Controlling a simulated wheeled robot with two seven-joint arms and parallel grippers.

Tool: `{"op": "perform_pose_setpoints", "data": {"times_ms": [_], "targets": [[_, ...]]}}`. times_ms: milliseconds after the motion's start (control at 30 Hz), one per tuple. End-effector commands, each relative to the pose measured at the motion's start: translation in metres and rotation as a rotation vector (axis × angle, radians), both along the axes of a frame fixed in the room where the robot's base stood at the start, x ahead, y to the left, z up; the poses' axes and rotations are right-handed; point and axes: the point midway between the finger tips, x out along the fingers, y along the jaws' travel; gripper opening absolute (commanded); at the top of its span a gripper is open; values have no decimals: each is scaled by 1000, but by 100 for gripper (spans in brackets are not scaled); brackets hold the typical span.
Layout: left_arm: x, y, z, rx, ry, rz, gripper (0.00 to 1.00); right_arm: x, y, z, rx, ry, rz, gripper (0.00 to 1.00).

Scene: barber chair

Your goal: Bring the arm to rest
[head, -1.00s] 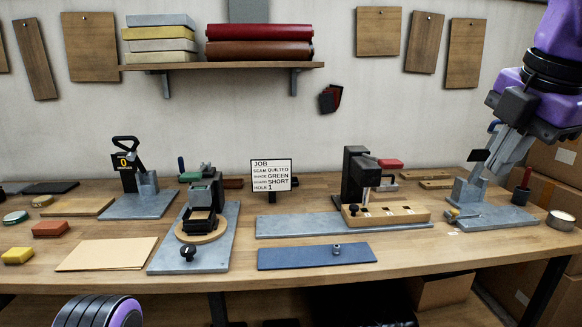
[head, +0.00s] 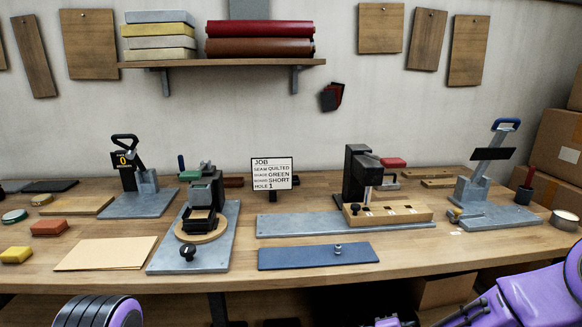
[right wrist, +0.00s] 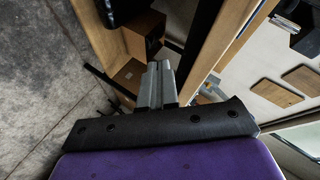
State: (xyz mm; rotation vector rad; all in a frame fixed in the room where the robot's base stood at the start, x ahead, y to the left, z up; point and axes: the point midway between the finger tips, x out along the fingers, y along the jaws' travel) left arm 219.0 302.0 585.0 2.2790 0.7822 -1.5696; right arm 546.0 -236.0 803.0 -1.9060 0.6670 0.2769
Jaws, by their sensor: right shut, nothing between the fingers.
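My right arm (head: 540,300) is low at the bottom right of the head view, in front of the bench's front edge. Its gripper does not show clearly there. In the right wrist view my right gripper (right wrist: 157,84) has its two grey fingers together with nothing between them. It is away from the tools on the bench, and the floor and the bench's underside show around it. Of my left arm, only a rounded black and purple part shows at the bottom left of the head view; its gripper is out of view.
The wooden bench (head: 330,279) carries a lever press (head: 490,190) at right with its blue handle raised, a black press (head: 357,178), a round-plate fixture (head: 205,215) and a job sign (head: 271,173). Cardboard boxes (head: 560,140) stand at right. Boxes (right wrist: 143,35) also show under the bench.

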Motion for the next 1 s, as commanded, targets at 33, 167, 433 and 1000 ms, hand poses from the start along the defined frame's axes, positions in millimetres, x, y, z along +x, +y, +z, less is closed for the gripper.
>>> {"op": "perform_pose_setpoints", "data": {"times_ms": [33, 167, 433, 1000], "targets": [[0, 0, 0, 0, 0, 0, 56, -29, 1, -40, -76, 112, 94, 0], [0, 0, 0, 0, 0, 0, 56, -114, -8, -123, -227, 390, 322, 0], [0, 0, 0, 0, 0, 0, 56, -290, -60, -203, -388, 853, 548, 0], [0, 0, 0, 0, 0, 0, 56, -327, -66, -218, -396, 944, 578, 0]]}}
